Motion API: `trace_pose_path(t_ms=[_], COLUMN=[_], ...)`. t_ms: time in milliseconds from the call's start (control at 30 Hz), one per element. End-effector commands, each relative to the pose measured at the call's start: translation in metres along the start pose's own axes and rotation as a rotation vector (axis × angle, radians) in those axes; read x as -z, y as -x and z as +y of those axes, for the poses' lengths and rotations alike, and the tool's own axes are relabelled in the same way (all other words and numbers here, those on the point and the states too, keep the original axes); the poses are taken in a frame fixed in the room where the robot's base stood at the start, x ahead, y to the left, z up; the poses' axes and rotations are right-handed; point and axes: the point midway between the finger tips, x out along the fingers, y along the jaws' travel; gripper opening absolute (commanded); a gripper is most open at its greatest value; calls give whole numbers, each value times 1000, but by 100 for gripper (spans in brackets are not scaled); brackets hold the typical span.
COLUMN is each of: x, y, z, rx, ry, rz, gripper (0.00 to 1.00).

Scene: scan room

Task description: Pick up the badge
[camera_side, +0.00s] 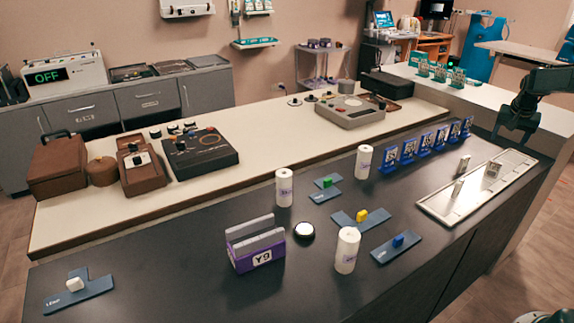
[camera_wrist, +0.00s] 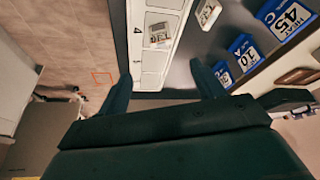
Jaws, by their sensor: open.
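A small pale card-like piece with dark print, which looks like the badge (camera_side: 493,170), is in a long white tray (camera_side: 436,208) at the right of the dark counter. In the wrist view the badge (camera_wrist: 158,35) lies in the tray (camera_wrist: 152,80), ahead of and between my fingers. A second printed piece (camera_wrist: 208,12) stands beside it to the right. My gripper (camera_side: 513,130) is above and behind the far right end of the tray. In the wrist view my gripper (camera_wrist: 163,88) is open, with nothing between its fingers.
Several blue numbered stands (camera_side: 425,143) line the counter left of the tray; some (camera_wrist: 243,50) show near my right finger. White rolls (camera_side: 347,250), blue plates with coloured blocks (camera_side: 397,243) and a purple Y9 holder (camera_side: 258,253) stand farther left.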

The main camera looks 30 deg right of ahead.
Motion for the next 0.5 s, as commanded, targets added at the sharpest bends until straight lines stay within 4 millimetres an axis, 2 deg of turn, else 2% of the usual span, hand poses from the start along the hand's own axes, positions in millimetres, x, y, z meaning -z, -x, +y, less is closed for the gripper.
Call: trace_pose_path(t_ms=[267, 500], x=[0, -1], y=[-7, -35], z=[0, 0], rx=[0, 0], ry=[0, 1], rz=[-2, -2], gripper=[67, 67])
